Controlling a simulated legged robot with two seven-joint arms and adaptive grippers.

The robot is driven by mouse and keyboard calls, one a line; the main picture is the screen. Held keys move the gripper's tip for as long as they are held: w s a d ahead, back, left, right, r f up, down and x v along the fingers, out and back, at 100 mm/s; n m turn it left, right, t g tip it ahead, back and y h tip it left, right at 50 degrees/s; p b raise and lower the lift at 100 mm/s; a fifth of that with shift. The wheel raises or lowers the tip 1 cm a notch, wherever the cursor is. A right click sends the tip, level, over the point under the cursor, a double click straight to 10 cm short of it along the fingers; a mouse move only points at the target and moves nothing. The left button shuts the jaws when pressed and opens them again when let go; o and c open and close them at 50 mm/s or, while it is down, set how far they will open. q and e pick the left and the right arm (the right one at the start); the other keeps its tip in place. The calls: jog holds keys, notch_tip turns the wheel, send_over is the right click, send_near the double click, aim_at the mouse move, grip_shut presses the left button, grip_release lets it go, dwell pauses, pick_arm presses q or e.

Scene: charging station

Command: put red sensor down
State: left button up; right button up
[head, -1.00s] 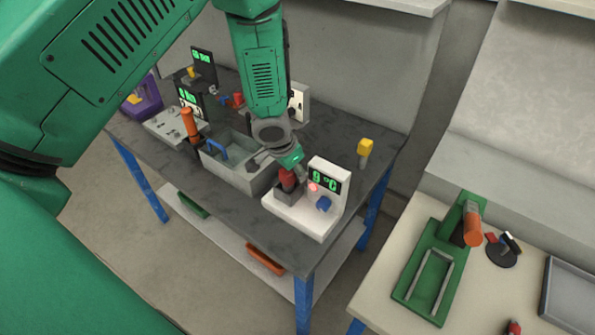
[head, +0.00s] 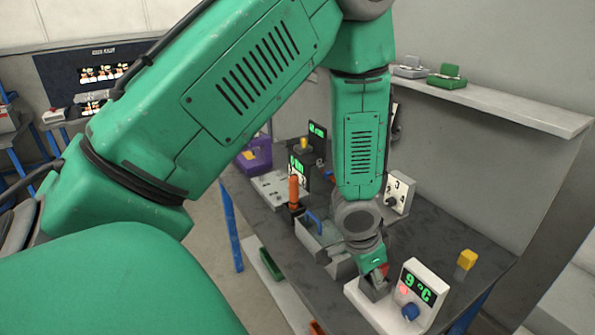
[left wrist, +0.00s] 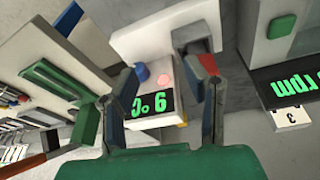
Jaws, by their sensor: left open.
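The red sensor (head: 385,269) is mostly hidden by my left gripper in the head view. It stands at the grey holder block on the white temperature station (head: 425,275), whose green display reads 9 °C. In the left wrist view the red sensor (left wrist: 208,64) shows beside the grey holder (left wrist: 195,38), close to the right-hand finger. My left gripper (head: 374,277) reaches down over the holder. In the left wrist view its fingers (left wrist: 168,84) are spread, with the display between them. I cannot tell whether a finger touches the sensor. My right gripper is out of view.
A grey bin with a blue handle (head: 315,219) and an orange-handled tool (head: 294,192) stand left of the gripper on the dark table. A yellow-topped piece (head: 466,259) stands behind the station. A white panel with a dial (head: 398,190) is behind my arm.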

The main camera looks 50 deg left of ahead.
pick_arm(q)
jog(key=s+f, duration=0.4)
jog(key=s, duration=0.3)
jog(key=s+f+n+g, duration=0.1)
jog(key=s+f, duration=0.3)
jog(key=s, duration=0.4)
jog(key=s+f+n+g+y, duration=0.1)
jog(key=s+f, duration=0.4)
jog(key=s, duration=0.2)
jog(key=shift+s+d, duration=0.35)
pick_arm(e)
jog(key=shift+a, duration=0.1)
pick_arm(q)
notch_tip(320, 180, down, 14)
jog(key=b, duration=1.3)
jog(key=shift+w+r+b, duration=0.15)
jog(key=shift+r+b, duration=0.05)
jog(key=shift+b, duration=0.1)
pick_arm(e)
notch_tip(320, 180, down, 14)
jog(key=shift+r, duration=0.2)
